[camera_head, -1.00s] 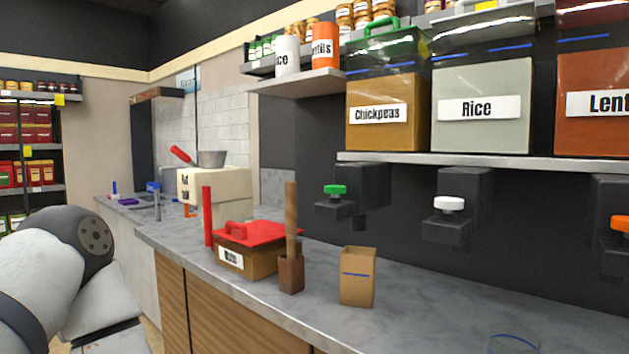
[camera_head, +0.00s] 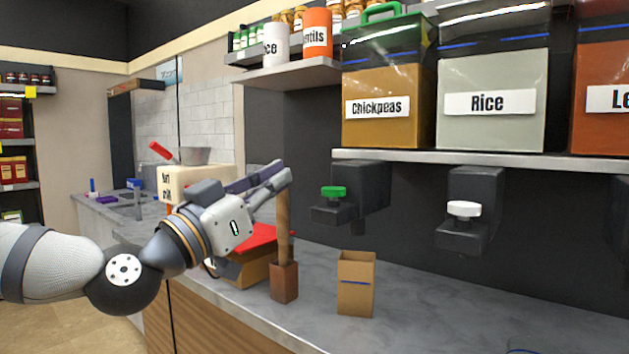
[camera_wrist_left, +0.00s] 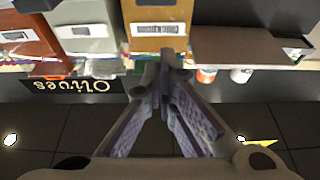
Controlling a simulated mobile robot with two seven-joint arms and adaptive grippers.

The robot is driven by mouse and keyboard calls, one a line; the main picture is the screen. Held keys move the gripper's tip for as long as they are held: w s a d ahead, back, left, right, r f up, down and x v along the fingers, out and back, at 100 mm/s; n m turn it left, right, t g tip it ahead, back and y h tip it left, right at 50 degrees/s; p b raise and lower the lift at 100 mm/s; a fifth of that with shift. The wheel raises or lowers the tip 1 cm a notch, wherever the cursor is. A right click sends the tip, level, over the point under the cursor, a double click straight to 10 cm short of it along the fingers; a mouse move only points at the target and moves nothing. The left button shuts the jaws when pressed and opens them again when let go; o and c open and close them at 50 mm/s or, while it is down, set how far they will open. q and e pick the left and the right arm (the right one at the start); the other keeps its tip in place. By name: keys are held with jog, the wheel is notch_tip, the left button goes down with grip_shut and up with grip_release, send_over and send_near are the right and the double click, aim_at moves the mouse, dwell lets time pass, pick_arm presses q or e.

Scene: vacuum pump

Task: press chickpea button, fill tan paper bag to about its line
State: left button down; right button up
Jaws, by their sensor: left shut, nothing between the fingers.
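The chickpea bin (camera_head: 382,119) is a clear container of tan contents labelled "Chickpeas" on the shelf. Its green button (camera_head: 333,192) sits on a dark dispenser (camera_head: 361,190) below the shelf. The tan paper bag (camera_head: 356,285) stands open and upright on the counter, below and slightly right of the button, with a blue line across its front. My left gripper (camera_head: 283,174) is shut and empty, left of the green button and a little above it, apart from it. In the left wrist view its fingers (camera_wrist_left: 166,60) meet at the tips. My right gripper is not in view.
A rice bin (camera_head: 491,120) with a white button (camera_head: 464,209) is to the right. A wooden-handled tool in a brown holder (camera_head: 284,281) and a red-lidded box (camera_head: 254,265) stand left of the bag.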

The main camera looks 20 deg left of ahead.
pick_arm(q)
notch_tip(320, 180, up, 2)
jog(key=b, duration=0.2)
send_over(333, 191)
jog(key=s+a, duration=0.2)
jog(key=a, duration=0.1)
jog(key=shift+w+d+f, duration=0.1)
jog(key=shift+d+f, duration=0.1)
jog(key=shift+f, duration=1.2)
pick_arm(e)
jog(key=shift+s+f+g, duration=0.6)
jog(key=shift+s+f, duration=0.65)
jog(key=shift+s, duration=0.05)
